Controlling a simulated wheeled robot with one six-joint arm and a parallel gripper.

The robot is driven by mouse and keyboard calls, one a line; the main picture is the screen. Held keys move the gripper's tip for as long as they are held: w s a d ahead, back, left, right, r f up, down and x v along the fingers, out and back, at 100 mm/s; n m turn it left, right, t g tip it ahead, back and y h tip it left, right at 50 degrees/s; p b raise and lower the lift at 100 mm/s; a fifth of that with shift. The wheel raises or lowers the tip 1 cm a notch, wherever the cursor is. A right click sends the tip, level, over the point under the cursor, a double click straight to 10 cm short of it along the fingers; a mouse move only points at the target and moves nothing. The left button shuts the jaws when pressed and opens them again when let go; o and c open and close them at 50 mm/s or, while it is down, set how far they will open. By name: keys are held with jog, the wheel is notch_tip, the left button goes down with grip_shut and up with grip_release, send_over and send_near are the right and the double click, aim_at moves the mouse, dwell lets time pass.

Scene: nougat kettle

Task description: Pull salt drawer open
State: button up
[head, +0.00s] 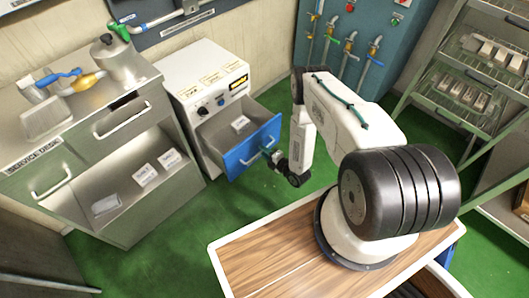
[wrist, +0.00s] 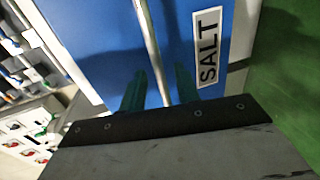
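The salt drawer (head: 252,146) has a blue front and stands pulled out of the white cabinet, its grey inside showing in the head view. In the wrist view its blue front (wrist: 85,35) fills much of the picture, with the "SALT" label (wrist: 209,47) right of the bar handle (wrist: 148,40). My gripper (head: 278,160) is at the drawer front, by the handle (head: 268,146). In the wrist view its green fingers (wrist: 160,85) stand on either side of the bar, with small gaps showing between them and it. The gripper looks open around the handle, not clamped on it.
A white packet (head: 240,123) lies in the drawer. The white cabinet (head: 204,78) has knobs and a display above. A steel service desk (head: 90,130) stands close at left. My wood-topped base is in front. Green floor (head: 220,205) is clear before the drawer; shelves (head: 470,75) stand right.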

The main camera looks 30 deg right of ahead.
jog(key=v, duration=0.7)
jog(key=shift+s+d, duration=0.15)
